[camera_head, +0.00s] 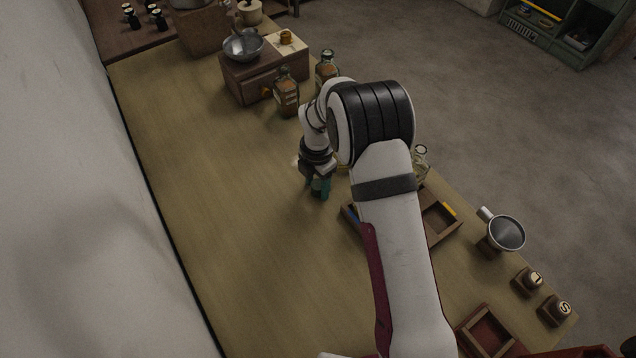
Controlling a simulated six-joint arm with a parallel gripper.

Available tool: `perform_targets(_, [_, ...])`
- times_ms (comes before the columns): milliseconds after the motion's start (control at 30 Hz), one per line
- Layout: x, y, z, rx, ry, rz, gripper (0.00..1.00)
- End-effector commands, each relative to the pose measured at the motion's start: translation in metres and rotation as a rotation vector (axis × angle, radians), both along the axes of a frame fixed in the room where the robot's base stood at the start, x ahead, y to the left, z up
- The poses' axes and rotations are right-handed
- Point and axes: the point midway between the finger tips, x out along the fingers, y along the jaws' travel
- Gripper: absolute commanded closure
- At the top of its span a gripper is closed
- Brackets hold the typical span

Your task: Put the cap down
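My gripper (318,189), with dark teal fingers, points down over the middle of the table (220,200). It is small and partly shaded, so I cannot tell whether its fingers are open or shut, or whether a cap is between them. No cap can be made out for certain. A brown-filled glass bottle (286,95) stands beyond the gripper, with another bottle (327,66) behind it. A clear glass bottle (421,163) stands right of my arm, partly hidden by it.
A wooden box (252,82) at the back bears a metal bowl (243,46) and a small amber round thing (286,37). A divided wooden tray (441,220) lies partly under my arm. The table's left side is clear.

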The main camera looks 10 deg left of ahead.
Motion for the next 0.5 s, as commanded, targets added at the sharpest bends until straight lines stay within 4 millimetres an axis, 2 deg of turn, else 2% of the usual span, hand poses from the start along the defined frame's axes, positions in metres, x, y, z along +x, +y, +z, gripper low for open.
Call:
perform_targets(33, [-0.0033, -0.0041, -0.0059, -0.009, 0.011, 0.004, 0.24])
perform_targets(500, [-0.0047, -0.007, -0.0071, -0.015, 0.015, 0.008, 0.24])
